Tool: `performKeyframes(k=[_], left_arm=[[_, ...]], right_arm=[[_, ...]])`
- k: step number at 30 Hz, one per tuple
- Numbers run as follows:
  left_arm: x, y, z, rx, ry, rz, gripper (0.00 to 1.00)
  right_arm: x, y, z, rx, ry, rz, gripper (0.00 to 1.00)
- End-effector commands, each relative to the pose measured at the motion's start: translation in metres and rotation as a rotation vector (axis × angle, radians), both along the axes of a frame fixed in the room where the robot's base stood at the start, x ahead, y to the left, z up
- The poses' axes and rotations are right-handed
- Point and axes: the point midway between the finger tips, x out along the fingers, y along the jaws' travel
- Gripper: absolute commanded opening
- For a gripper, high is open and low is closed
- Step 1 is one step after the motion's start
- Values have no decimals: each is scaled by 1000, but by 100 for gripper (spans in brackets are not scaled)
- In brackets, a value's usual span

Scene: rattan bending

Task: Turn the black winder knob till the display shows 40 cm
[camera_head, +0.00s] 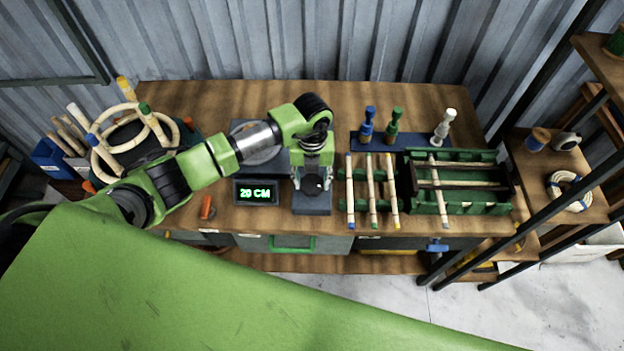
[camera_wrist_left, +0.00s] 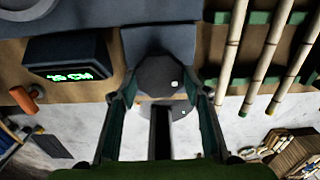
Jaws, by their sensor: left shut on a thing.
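The black winder knob (camera_head: 315,184) sits on a dark grey base at the table's front. My left gripper (camera_head: 312,176) comes down over it, shut with a finger on each side of the knob. In the left wrist view the dark knob (camera_wrist_left: 160,77) with a small white mark lies between the two fingers (camera_wrist_left: 160,96). The display (camera_head: 256,192) left of the knob shows green digits that look like 20 CM. In the left wrist view the display's digits (camera_wrist_left: 70,76) are blurred. My right gripper is not in view.
Several rattan sticks (camera_head: 371,190) lie right of the knob, beside a green rack (camera_head: 462,207). Coloured clamps stand on a blue strip (camera_head: 400,141) behind. Rattan rings (camera_head: 131,130) are at the left. An orange-handled tool (camera_head: 207,208) lies left of the display.

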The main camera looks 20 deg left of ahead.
Motion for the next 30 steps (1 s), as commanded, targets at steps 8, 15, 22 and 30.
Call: performKeyframes(k=[8, 15, 22, 30], left_arm=[[1, 1, -3, 2, -3, -145, 22], [2, 1, -5, 3, -3, -360, 22], [2, 1, -5, 2, -4, -579, 22], [2, 1, -5, 2, -5, -836, 22]], right_arm=[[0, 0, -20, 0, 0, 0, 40], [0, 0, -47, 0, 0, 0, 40], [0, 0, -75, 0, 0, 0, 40], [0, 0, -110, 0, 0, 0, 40]])
